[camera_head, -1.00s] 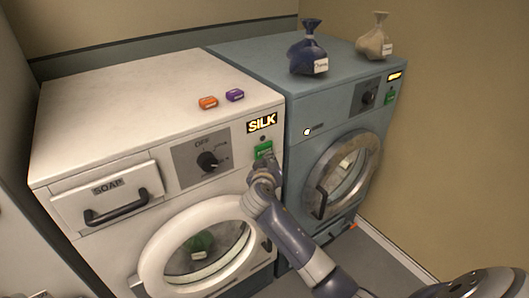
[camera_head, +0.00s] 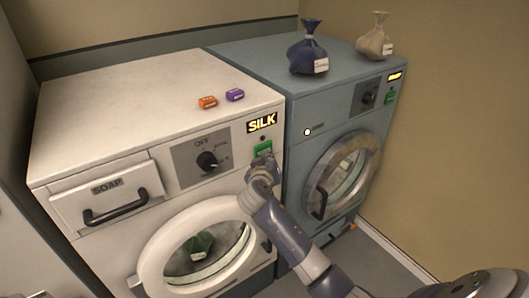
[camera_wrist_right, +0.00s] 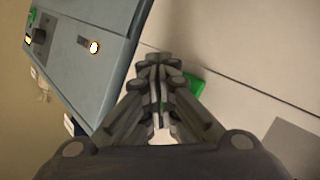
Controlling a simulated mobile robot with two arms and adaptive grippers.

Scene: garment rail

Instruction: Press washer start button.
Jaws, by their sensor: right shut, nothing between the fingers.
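The white washer (camera_head: 120,105) stands at the left, with a lit SILK sign (camera_head: 262,123) at the upper right of its front. The green start button (camera_head: 263,148) is below that sign, its lower part close behind my gripper. My right gripper (camera_head: 265,158) is shut and empty, right in front of the button. In the right wrist view the shut fingertips (camera_wrist_right: 157,65) are beside the green button (camera_wrist_right: 196,84), which is partly hidden behind them. I cannot tell whether they touch it. My left gripper is out of view.
The washer has a dial (camera_head: 207,161), a SOAP drawer (camera_head: 105,196) and a shut round door (camera_head: 199,245) with green cloth inside. A blue-grey machine (camera_head: 330,110) stands to its right, carrying two tied bags. Two small boxes, orange (camera_head: 208,102) and purple (camera_head: 235,95), lie on the washer.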

